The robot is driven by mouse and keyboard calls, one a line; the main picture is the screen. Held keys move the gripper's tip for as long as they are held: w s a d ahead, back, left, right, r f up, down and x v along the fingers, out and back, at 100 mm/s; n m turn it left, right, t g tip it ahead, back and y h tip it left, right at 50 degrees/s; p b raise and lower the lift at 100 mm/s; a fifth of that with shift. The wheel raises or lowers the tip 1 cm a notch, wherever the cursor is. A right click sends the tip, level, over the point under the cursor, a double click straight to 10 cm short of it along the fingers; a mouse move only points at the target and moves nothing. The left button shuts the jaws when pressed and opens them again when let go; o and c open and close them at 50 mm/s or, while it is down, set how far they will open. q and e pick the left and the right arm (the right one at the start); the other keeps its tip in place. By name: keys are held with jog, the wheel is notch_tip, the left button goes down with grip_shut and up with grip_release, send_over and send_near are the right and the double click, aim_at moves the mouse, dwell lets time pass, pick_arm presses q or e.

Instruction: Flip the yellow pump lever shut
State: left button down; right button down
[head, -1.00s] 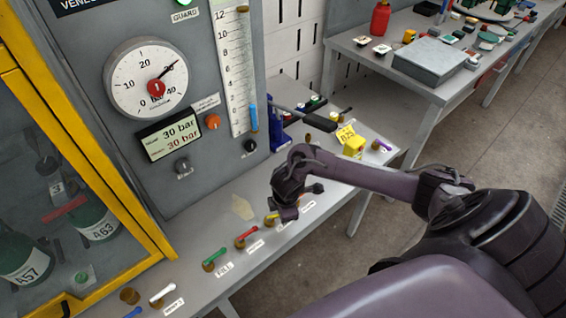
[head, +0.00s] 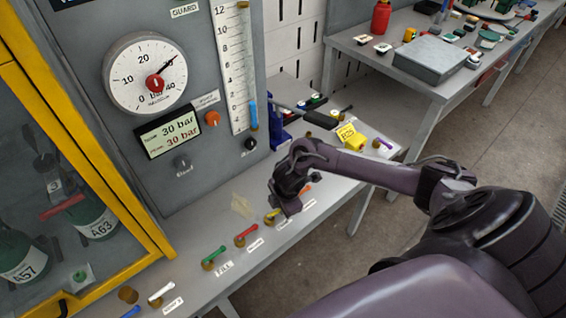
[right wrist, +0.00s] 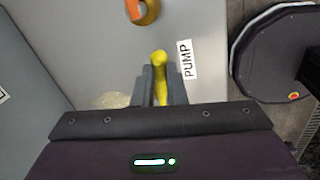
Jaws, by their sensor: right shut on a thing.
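The yellow pump lever (right wrist: 160,66) shows in the right wrist view beside a label reading PUMP (right wrist: 187,59). My right gripper (right wrist: 157,82) has its fingers on both sides of the lever and is shut on it. In the head view the yellow lever (head: 271,216) shows beside my right gripper (head: 285,206), at the bench's front edge. The wrist partly hides the lever there. My left gripper is not in view.
A red lever (head: 247,236), a green lever (head: 215,257) and a white lever (head: 161,292) line the bench edge to the left. An orange lever (right wrist: 141,9) lies just beyond the yellow one. The pressure gauge (head: 125,80) and display stand behind. A yellow-framed case (head: 112,160) is at left.

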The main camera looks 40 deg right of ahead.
jog(key=shift+w+n+b, duration=0.3)
jog(key=shift+w+n, duration=0.05)
jog(key=shift+n, duration=0.55)
jog(key=c, duration=1.5)
grip_release()
jog(key=r, duration=0.2)
jog(key=s+r, duration=0.1)
jog(key=r, duration=0.4)
jog(key=shift+s+d+r, duration=0.1)
jog(key=shift+s+r, duration=0.1)
jog(key=shift+r, duration=0.2)
